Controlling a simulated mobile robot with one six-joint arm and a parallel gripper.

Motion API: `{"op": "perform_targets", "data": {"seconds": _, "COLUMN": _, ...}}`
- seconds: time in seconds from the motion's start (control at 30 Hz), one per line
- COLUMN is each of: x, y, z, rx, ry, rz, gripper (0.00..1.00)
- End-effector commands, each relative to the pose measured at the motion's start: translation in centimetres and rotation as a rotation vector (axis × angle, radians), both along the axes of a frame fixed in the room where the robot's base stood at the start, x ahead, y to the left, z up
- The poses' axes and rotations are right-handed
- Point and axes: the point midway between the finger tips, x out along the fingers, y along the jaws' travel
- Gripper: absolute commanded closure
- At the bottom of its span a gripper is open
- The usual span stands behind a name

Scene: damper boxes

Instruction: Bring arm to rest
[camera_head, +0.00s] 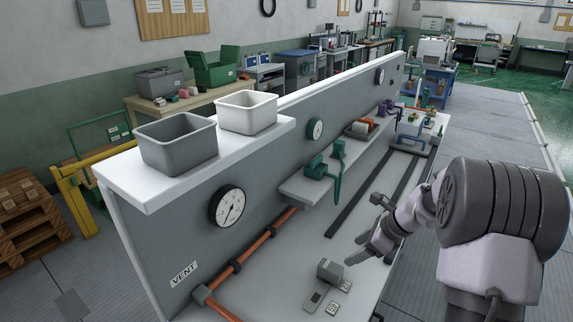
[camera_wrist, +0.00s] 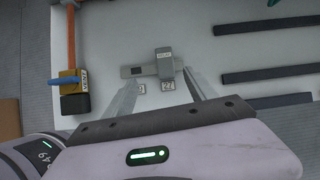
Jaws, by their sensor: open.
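My gripper (camera_head: 353,251) is above the bench top, at the right of the grey panel in the head view. In the wrist view its two fingers (camera_wrist: 162,80) are spread apart with nothing between them. A small grey labelled block (camera_wrist: 165,62) on a flat grey plate lies beyond the fingertips. The block also shows in the head view (camera_head: 330,270), to the lower left of my gripper and apart from it. Small numbered tags, one reading 27 (camera_wrist: 168,86), lie by the block.
A grey bin (camera_head: 178,146) and a white bin (camera_head: 247,113) stand on the white ledge. The panel carries gauges, an orange pipe (camera_head: 262,250) and a shelf with green fittings (camera_head: 335,170). Dark rails (camera_head: 375,195) run along the bench. Grey floor lies clear at the right.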

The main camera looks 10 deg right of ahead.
Motion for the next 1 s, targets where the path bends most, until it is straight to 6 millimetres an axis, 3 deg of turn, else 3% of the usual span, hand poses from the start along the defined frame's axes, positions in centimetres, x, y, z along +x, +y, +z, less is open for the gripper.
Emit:
{"op": "perform_targets", "data": {"seconds": 0.07, "x": -1.3, "y": 3.4, "z": 4.3, "rx": -0.097, "ry": -0.067, "rz": 0.166, "gripper": 0.35}}
{"op": "perform_targets", "data": {"seconds": 0.17, "x": -5.7, "y": 9.4, "z": 10.3, "rx": -0.281, "ry": -0.185, "rz": 0.493, "gripper": 0.35}}
{"op": "perform_targets", "data": {"seconds": 0.23, "x": -9.8, "y": 13.1, "z": 13.4, "rx": -0.415, "ry": -0.27, "rz": 0.728, "gripper": 0.35}}
{"op": "perform_targets", "data": {"seconds": 0.33, "x": -16.4, "y": 17.1, "z": 15.9, "rx": -0.605, "ry": -0.389, "rz": 1.045, "gripper": 0.35}}
{"op": "perform_targets", "data": {"seconds": 0.4, "x": -20.5, "y": 18.8, "z": 16.4, "rx": -0.726, "ry": -0.463, "rz": 1.238, "gripper": 0.35}}
{"op": "perform_targets", "data": {"seconds": 0.5, "x": -24.8, "y": 19.9, "z": 16.1, "rx": -0.863, "ry": -0.541, "rz": 1.446, "gripper": 0.35}}
{"op": "perform_targets", "data": {"seconds": 0.67, "x": -27.7, "y": 20.3, "z": 15.3, "rx": -0.969, "ry": -0.595, "rz": 1.597, "gripper": 0.35}}
{"op": "perform_targets", "data": {"seconds": 1.0, "x": -27.9, "y": 20.3, "z": 15.3, "rx": -0.976, "ry": -0.598, "rz": 1.607, "gripper": 0.35}}
